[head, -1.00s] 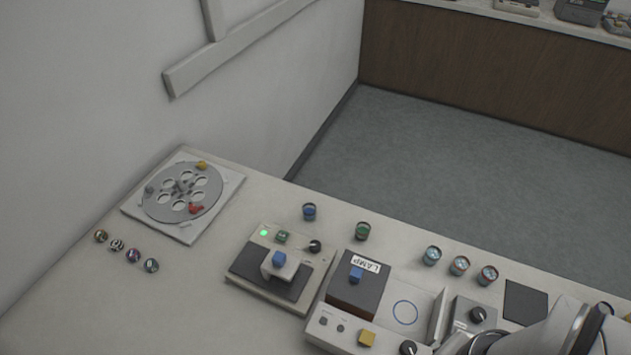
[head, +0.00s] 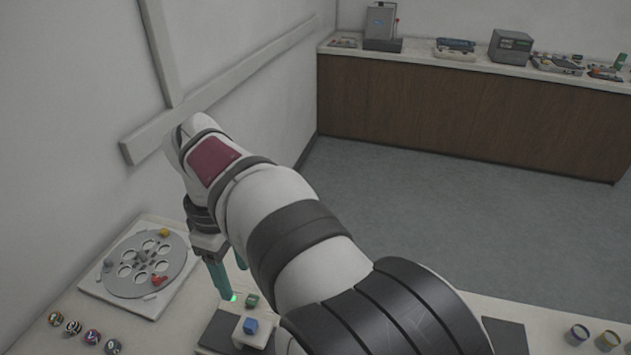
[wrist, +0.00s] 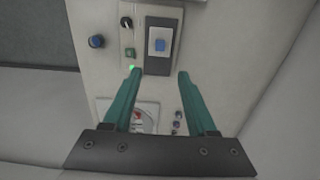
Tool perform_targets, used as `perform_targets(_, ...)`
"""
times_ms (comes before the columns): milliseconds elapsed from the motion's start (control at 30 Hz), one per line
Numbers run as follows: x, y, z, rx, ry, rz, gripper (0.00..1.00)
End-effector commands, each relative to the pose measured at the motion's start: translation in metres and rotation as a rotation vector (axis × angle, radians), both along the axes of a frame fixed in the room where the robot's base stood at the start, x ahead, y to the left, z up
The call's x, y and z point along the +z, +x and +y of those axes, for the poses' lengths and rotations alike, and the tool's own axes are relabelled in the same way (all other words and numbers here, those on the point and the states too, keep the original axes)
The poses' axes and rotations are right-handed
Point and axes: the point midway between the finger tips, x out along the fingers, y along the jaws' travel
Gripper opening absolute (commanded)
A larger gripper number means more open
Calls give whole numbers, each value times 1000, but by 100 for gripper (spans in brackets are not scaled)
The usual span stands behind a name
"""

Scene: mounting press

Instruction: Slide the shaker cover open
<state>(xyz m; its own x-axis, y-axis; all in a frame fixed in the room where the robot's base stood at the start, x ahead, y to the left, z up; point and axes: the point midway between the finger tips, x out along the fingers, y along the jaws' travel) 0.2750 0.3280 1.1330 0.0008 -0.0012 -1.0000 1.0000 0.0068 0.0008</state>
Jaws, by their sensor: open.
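My gripper (head: 235,282) is open and empty, pointing down above the back part of a pale device; its fingers (wrist: 160,73) also show in the wrist view. The device (head: 240,307) has a lit green lamp, a green button and a dark plate (wrist: 158,66). A white raised block with a blue knob (head: 251,326) sits on that plate; the knob (wrist: 160,45) lies ahead of the fingertips in the wrist view. No gap or touch between fingers and device can be judged. No label marks the shaker cover. My arm hides the device's right side.
A round grey carousel (head: 145,264) with coloured pieces lies at the left. Several small vials (head: 73,328) stand in front of it. A blue-topped vial (wrist: 96,41) stands beside the device. A wall (head: 60,130) bounds the left side. Equipment stands on a far counter (head: 480,59).

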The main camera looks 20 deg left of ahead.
Motion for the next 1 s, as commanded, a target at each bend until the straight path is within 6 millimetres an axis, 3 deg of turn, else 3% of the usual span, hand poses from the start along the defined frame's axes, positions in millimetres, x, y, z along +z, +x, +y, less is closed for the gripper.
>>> perform_targets(400, -113, -1, -2, -4, -2, 5, 57)
perform_targets(500, -132, 0, -2, -4, 0, 3, 57)
perform_targets(700, -150, 0, -1, -6, 3, 2, 57)
perform_targets(967, -152, 0, -1, -6, 4, 1, 57)
perform_targets(1000, -151, 0, -1, -6, 4, 1, 50)
